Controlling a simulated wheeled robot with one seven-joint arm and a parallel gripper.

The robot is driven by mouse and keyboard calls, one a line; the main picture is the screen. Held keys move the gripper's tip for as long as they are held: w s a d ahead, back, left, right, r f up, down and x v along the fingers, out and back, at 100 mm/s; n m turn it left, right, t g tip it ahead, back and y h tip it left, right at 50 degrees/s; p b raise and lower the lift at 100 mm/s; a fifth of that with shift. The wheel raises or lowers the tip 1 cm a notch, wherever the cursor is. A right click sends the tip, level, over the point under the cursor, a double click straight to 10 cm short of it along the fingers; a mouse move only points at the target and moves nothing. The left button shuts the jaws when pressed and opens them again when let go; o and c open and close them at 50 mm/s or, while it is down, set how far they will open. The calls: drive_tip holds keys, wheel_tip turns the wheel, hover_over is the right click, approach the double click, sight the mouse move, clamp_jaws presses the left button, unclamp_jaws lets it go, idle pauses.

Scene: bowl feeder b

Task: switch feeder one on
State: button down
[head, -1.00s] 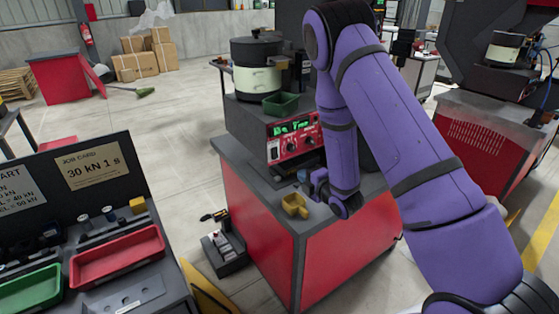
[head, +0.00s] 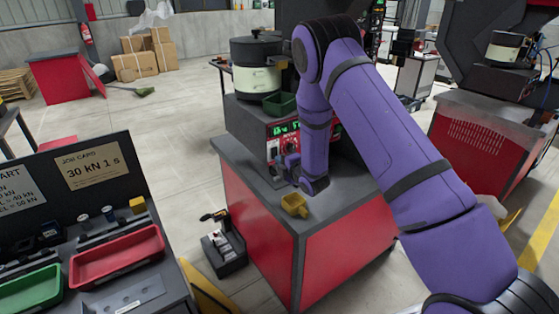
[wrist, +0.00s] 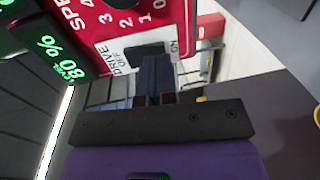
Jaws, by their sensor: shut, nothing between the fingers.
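A bowl feeder (head: 257,84) stands on a dark box with a red control panel (head: 285,130) and green displays. No feeder number is readable. In the wrist view the red panel (wrist: 75,20) fills the upper left, with part of a speed dial and a green 80% level display (wrist: 52,55). In the head view my gripper (head: 281,163) is low before the panel.
A yellow scoop-like cup (head: 293,205) sits on the grey top of the red bench (head: 330,215), just below my wrist. A green tray (head: 279,104) juts out under the feeder bowl. A second feeder (head: 503,50) stands far right. A table with trays is at left.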

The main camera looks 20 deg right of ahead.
drive_tip(key=shift+w+a, duration=0.15)
drive_tip(key=shift+w, duration=0.35)
drive_tip(key=shift+w+f, duration=0.1)
drive_tip(key=shift+w, duration=0.05)
